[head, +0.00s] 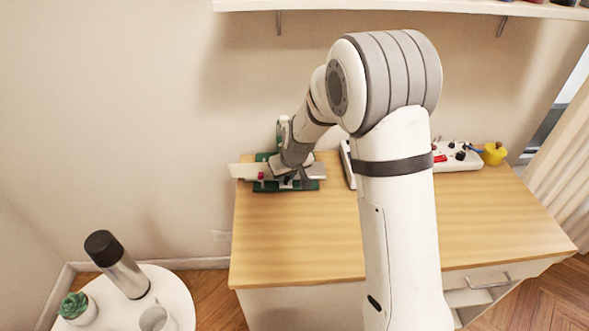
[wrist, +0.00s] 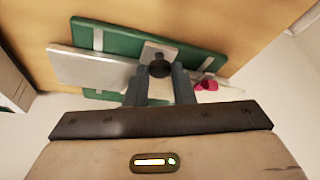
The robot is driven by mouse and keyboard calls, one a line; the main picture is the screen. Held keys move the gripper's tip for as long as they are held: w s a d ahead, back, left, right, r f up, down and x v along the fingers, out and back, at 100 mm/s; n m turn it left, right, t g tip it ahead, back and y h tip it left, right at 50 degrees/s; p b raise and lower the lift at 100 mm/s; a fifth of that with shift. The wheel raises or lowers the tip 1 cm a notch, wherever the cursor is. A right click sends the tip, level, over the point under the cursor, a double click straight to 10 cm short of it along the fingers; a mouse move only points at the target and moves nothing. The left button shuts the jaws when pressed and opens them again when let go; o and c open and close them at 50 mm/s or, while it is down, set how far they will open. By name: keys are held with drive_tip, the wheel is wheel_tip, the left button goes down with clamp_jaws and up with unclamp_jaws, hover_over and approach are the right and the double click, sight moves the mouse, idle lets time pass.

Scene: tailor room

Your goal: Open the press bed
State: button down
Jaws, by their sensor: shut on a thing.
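The press (head: 263,187) stands at the left back of the wooden table, with a green base and pale flat plates. Its pale bed plate (head: 243,172) juts out to the left; the wrist view shows this plate (wrist: 85,70) over the green base (wrist: 115,40). A small magenta knob (wrist: 208,85) sits at the right of the press. My gripper (head: 290,176) reaches down onto the press. In the wrist view its fingers (wrist: 160,78) are shut on a dark round knob (wrist: 159,69) at a pale bracket. My gripper hides part of the press in the head view.
The wooden tabletop (head: 290,240) is clear in front of the press. A white panel with knobs (head: 458,158) and a yellow pot (head: 494,153) stand at the back right. A shelf (head: 400,6) hangs above. A round white table (head: 180,290) with a bottle (head: 120,268) is lower left.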

drive_tip(key=shift+s+d+f, duration=0.1)
drive_tip(key=shift+s+d, duration=0.1)
drive_tip(key=shift+s, duration=0.5)
drive_tip(key=shift+s+d+b, duration=0.15)
drive_tip(key=shift+s+b, duration=0.15)
drive_tip(key=shift+s, duration=0.35)
drive_tip(key=c, duration=1.3)
unclamp_jaws()
drive_tip(key=shift+o, duration=0.2)
drive_tip(key=shift+r, duration=0.2)
drive_tip(key=v, duration=0.7)
drive_tip(key=shift+s+r, duration=0.2)
drive_tip(key=shift+r, duration=0.05)
